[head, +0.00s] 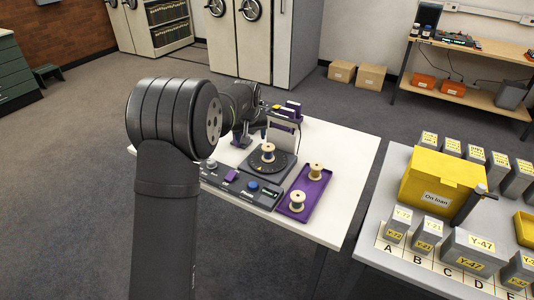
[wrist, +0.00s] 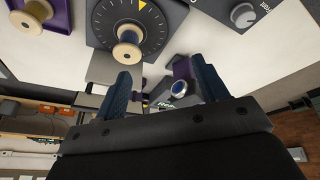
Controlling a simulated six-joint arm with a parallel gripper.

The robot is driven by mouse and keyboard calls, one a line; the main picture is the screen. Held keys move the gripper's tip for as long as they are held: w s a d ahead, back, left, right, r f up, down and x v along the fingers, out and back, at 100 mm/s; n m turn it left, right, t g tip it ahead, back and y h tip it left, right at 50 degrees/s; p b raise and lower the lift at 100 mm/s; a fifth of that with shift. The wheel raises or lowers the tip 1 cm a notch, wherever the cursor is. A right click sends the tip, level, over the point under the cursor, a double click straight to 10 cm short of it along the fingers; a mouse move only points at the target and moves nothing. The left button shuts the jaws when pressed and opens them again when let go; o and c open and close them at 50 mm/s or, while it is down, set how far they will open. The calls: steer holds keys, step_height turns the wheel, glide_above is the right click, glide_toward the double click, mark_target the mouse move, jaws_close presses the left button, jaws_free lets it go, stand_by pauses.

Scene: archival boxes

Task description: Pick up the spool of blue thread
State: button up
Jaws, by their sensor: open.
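One spool with wooden ends (head: 268,152) stands upright on the black round dial (head: 280,165). It also shows in the wrist view (wrist: 127,48). Two more spools stand on the purple tray: a tan one (head: 316,172) farther back and a paler one (head: 297,202) nearer the front. My gripper (wrist: 163,88) is open, with dark blue fingers apart and no spool between them. In the head view it is above the table's back part, beyond the dial, partly hidden by my arm.
A grey upright plate (head: 283,137) stands behind the dial. A second table at right holds a yellow "On loan" box (head: 430,175) and grey boxes.

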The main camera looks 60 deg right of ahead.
steer(key=s+r+m+h, duration=0.2)
steer(key=s+r+m, duration=0.1)
steer(key=s+r, duration=0.15)
glide_toward(268, 148)
steer(key=shift+m, duration=0.4)
steer(key=x, duration=0.6)
steer(key=shift+w+d+f, duration=0.1)
steer(key=shift+w+f, duration=0.05)
steer(key=shift+f, duration=0.1)
steer(key=shift+x, duration=2.6)
steer(key=c, duration=1)
